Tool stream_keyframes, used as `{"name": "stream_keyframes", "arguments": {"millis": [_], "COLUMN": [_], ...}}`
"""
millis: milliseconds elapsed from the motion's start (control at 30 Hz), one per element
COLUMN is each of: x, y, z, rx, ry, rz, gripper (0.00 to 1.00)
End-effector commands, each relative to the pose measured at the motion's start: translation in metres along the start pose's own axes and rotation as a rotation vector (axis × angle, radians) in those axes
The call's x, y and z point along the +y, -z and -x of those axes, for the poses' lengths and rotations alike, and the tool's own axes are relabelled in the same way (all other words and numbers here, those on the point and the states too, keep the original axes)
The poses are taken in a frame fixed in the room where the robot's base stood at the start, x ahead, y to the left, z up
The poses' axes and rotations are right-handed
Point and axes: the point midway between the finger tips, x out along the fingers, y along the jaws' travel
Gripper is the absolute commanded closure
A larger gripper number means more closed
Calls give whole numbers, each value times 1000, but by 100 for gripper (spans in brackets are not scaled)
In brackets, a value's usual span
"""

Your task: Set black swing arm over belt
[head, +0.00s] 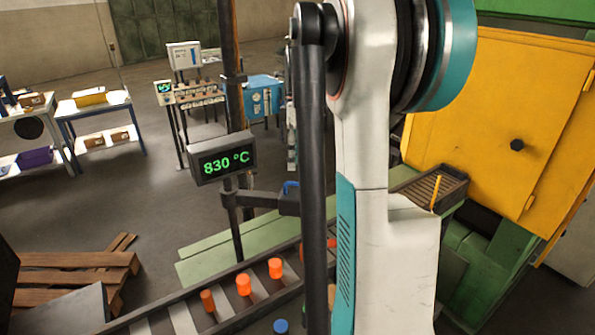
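A dark swing arm (262,200) sticks out to the right from a dark upright post (236,225), with a small blue part (291,185) near its visible right end. My own arm hides whatever lies further right. The belt (183,318) runs from the lower left up to the right, with light cross stripes. Several glowing orange billets stand on it, among them one billet (275,268) near the swing arm and one (207,300) further left. The swing arm's visible part appears beside the belt's far edge; I cannot tell if its end reaches over. My gripper is not in view.
A display (222,160) on the post reads 830 °C. A yellow furnace housing (500,130) and a tray (432,190) stand at right. A wooden pallet (75,272) lies at lower left. Work tables stand behind, with open floor between. A blue cylinder (281,326) shows at the bottom.

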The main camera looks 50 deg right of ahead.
Motion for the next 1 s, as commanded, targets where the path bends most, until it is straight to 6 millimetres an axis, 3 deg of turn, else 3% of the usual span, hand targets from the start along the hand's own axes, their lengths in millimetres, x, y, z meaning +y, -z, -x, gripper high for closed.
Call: {"name": "stream_keyframes", "arguments": {"millis": [200, 400, 1000], "x": [0, 1, 0], "y": [0, 0, 0], "z": [44, 67, 72], "rx": [0, 0, 0], "ry": [-1, -1, -1], "rz": [0, 1, 1], "gripper": [69, 69, 69]}}
